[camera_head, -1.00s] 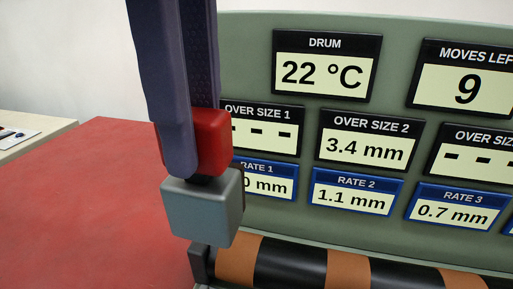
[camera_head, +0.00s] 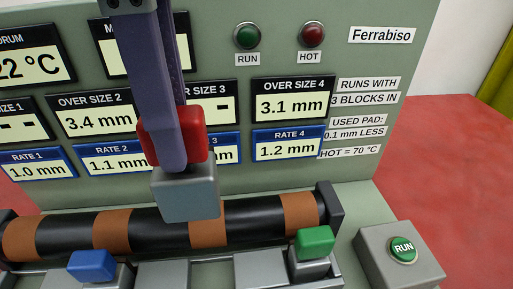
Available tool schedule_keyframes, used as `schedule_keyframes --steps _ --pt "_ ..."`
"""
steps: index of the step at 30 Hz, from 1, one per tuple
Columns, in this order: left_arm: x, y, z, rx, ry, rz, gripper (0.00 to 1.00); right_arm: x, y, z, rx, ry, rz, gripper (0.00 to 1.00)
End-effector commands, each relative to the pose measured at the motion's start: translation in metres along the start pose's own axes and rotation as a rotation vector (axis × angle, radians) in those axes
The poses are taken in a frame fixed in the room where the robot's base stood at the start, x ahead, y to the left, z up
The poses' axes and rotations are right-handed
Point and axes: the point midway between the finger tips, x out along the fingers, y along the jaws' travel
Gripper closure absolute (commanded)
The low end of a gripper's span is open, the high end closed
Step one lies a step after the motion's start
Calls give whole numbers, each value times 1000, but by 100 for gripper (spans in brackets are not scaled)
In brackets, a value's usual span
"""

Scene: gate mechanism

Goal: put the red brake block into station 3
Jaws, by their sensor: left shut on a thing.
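My left gripper (camera_head: 180,160) is shut on the red brake block (camera_head: 194,140). The block has a red upper part and a grey lower part (camera_head: 187,196); it hangs upright in front of the panel and hides part of the drum. The black drum (camera_head: 160,229) carries brown bands. The OVER SIZE 3 display (camera_head: 214,104) is partly hidden by the gripper and shows dashes. Station 3's seat in front of that band is only partly in view. My right gripper is not in view.
A blue block (camera_head: 92,265) sits before the second band and a green block (camera_head: 315,242) before the fourth. Grey housings (camera_head: 262,270) stand between stations. A RUN button box (camera_head: 395,262) is at the right. The panel (camera_head: 225,55) rises behind the drum.

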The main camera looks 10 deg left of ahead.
Motion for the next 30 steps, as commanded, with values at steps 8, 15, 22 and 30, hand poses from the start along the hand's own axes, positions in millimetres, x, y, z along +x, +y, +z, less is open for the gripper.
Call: schedule_keyframes --steps 8,15,22,30 --pt "87 1 1 -1 -3 3 100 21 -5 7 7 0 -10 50" --pt "129 0 0 2 0 0 100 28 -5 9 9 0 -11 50" --pt "157 0 0 1 -1 1 100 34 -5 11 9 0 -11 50" --pt "176 0 0 3 2 -2 100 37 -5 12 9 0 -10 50"
